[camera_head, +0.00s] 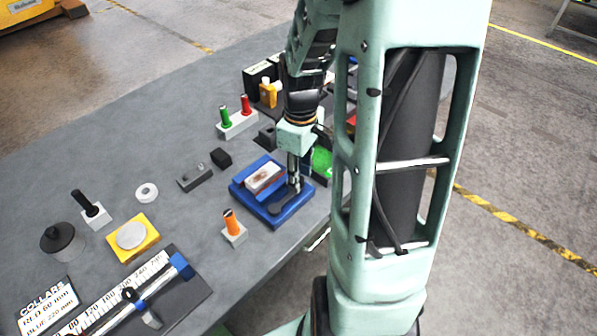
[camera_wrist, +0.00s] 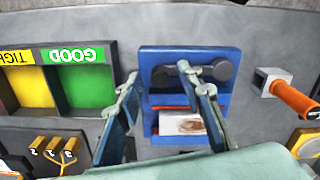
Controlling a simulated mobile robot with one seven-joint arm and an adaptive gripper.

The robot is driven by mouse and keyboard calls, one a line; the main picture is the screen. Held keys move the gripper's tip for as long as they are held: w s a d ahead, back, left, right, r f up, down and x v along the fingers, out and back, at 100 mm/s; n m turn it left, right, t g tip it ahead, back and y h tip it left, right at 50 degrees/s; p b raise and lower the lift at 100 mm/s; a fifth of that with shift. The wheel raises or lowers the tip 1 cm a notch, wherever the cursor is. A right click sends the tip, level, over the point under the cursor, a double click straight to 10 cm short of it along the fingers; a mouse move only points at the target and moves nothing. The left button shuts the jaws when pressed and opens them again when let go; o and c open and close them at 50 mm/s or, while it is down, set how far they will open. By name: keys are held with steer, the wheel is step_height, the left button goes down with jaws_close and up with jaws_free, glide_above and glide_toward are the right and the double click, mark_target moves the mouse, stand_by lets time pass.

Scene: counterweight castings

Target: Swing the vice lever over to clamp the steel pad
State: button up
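The blue vice (camera_head: 247,197) stands near the table's front edge; it also shows in the wrist view (camera_wrist: 189,52). A pale block with a brownish patch, seemingly the steel pad (camera_head: 263,177), lies in it, and in the wrist view (camera_wrist: 190,124) it is partly behind a finger. The dark lever (camera_head: 283,204) lies across the vice's near right side; in the wrist view (camera_wrist: 200,72) it runs along one end of the vice. My gripper (camera_wrist: 157,76) is open, its fingertips apart around the lever's left end. Contact cannot be told. In the head view my gripper (camera_head: 294,187) points down over the vice.
An orange-handled tool on a block (camera_head: 232,226) stands close by the vice. A green GOOD bin (camera_wrist: 88,85) and a yellow bin (camera_wrist: 32,87) lie on the other side. Red and green handles (camera_head: 238,118) stand behind.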

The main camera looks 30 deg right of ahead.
steer(key=shift+f, duration=0.25)
jaws_close()
